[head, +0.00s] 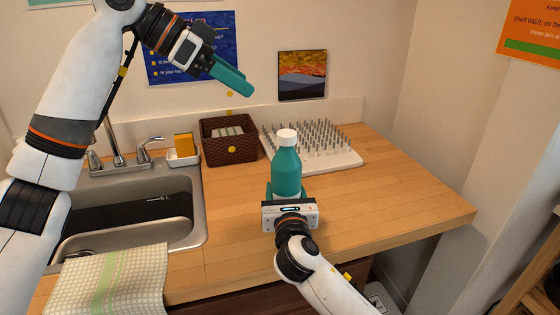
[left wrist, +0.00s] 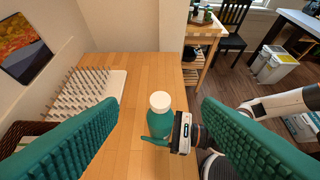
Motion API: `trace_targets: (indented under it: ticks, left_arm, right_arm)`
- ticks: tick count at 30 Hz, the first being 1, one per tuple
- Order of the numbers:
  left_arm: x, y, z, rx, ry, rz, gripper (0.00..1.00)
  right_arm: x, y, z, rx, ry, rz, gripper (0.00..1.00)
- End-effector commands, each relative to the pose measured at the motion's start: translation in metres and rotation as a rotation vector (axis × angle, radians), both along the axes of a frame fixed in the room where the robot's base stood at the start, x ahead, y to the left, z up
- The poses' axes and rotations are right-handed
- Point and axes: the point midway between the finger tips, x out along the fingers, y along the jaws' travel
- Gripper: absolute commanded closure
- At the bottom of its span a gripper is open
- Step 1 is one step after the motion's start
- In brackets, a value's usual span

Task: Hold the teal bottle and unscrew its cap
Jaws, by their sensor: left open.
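The teal bottle (head: 287,172) stands upright on the wooden counter, with its white cap (head: 287,136) on top. My right gripper (head: 287,192) is at the bottle's lower part, its teal fingers on either side and appearing closed on it. My left gripper (head: 249,91) is raised above the counter, up and to the left of the bottle, and is empty. In the left wrist view its two fingers are wide apart, and the bottle (left wrist: 160,123) and cap (left wrist: 160,101) show in the gap between them, farther off.
A spiked drying rack (head: 345,160) and a brown basket (head: 230,150) stand behind the bottle. A sink (head: 190,225) with a faucet, a sponge (head: 183,144) in a holder and a checked towel (head: 115,280) are at left. The counter right of the bottle is clear.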

Motion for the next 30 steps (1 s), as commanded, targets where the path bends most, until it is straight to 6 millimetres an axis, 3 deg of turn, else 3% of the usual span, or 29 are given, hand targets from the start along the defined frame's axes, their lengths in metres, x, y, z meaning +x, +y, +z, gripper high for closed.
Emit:
trace_targets:
  ticks: [5, 12, 19, 23, 30]
  left_arm:
    - [0.002, -0.010, 0.001, 0.047, 0.027, 0.007, 0.39]
    - [0.007, -0.041, 0.005, 0.313, 0.148, 0.099, 0.39]
    - [0.006, -0.048, 0.008, 0.462, 0.202, 0.190, 0.39]
    - [0.008, -0.052, -0.005, 0.471, 0.206, 0.194, 0.39]
    - [0.016, -0.067, -0.047, 0.470, 0.206, 0.191, 0.39]
  right_arm:
    - [0.000, 0.000, -0.001, 0.000, 0.002, 0.000, 0.97]
    - [0.000, 0.000, -0.001, 0.000, 0.002, 0.000, 0.97]
    - [0.000, 0.000, -0.001, -0.001, 0.002, -0.001, 0.97]
    - [0.000, 0.000, -0.001, 0.000, 0.002, 0.000, 0.97]
    - [0.000, 0.000, -0.001, 0.000, 0.002, 0.000, 0.97]
